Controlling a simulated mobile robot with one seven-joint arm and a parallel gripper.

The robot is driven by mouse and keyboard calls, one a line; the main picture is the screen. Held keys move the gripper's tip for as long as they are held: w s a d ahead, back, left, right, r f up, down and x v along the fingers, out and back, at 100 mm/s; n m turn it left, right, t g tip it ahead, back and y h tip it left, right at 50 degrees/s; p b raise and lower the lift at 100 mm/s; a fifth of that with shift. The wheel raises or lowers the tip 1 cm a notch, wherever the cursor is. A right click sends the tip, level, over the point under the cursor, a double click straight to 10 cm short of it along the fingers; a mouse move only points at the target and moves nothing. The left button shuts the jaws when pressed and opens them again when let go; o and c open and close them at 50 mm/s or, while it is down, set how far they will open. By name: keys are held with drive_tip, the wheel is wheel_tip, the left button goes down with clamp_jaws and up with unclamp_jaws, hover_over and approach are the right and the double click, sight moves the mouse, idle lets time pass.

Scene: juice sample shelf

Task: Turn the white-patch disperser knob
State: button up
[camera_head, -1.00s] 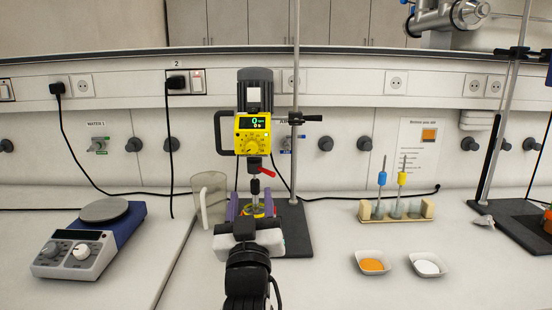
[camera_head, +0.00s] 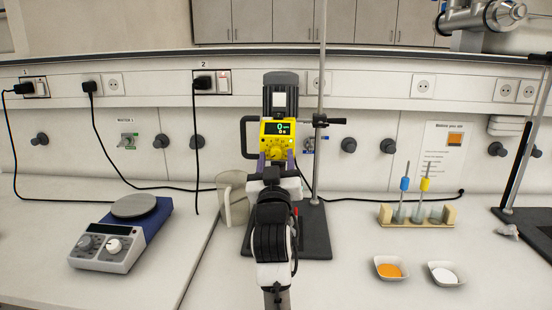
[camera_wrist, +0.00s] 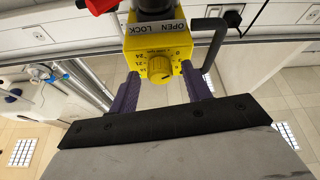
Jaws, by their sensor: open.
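The disperser has a dark motor with a white patch (camera_head: 279,100) and a yellow control head (camera_head: 267,139) with a lit display showing 0. Its round yellow knob (camera_wrist: 159,69), ringed by numbers, faces the wrist camera; in the head view only part of the knob shows above my wrist. My gripper (camera_head: 277,160) is open in front of the lower part of the control head. In the wrist view its purple fingers (camera_wrist: 159,74) stand on either side of the knob, with visible gaps. Finger contact with the housing cannot be told.
A clear beaker or jug (camera_head: 234,199) stands left of my arm, beside the stand's dark base (camera_head: 316,235). A hotplate stirrer (camera_head: 121,233) is at left. A tube rack (camera_head: 415,217) and two powder dishes (camera_head: 391,270) (camera_head: 446,274) are at right. The front bench is clear.

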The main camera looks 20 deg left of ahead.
drive_tip(key=c, duration=1)
drive_tip(key=shift+f+m, duration=0.1)
drive_tip(key=shift+m, duration=0.3)
drive_tip(key=m+b, duration=0.1)
drive_tip(key=m+h, duration=0.1)
drive_tip(key=shift+s+a+m+h+b, duration=0.1)
drive_tip(key=shift+a+m+h+b, duration=0.05)
drive_tip(key=shift+m+h+b, duration=0.2)
drive_tip(key=m+h+b, duration=0.1)
drive_tip(key=m, duration=0.1)
drive_tip(key=m+h+b, duration=0.1)
drive_tip(key=m+b, duration=0.1)
drive_tip(key=m, duration=0.1)
drive_tip(key=shift+a+h, duration=0.15)
drive_tip(key=shift+h, duration=0.2)
drive_tip(key=m+h+b, duration=0.2)
drive_tip(key=m, duration=0.2)
drive_tip(key=shift+m, duration=0.35)
drive_tip(key=shift+a+r+m+g+h+b, duration=0.15)
drive_tip(key=shift+m+h+b, duration=0.1)
drive_tip(key=shift+m, duration=0.25)
drive_tip(key=shift+d+m+g+h+b, duration=0.1)
drive_tip(key=shift+m+h+b, duration=0.1)
drive_tip(key=shift+m, duration=0.3)
drive_tip(key=shift+a+r+m+g+h+b, duration=0.15)
drive_tip(key=shift+m+h+b, duration=0.1)
drive_tip(key=shift+m, duration=0.25)
drive_tip(key=shift+d, duration=0.1)
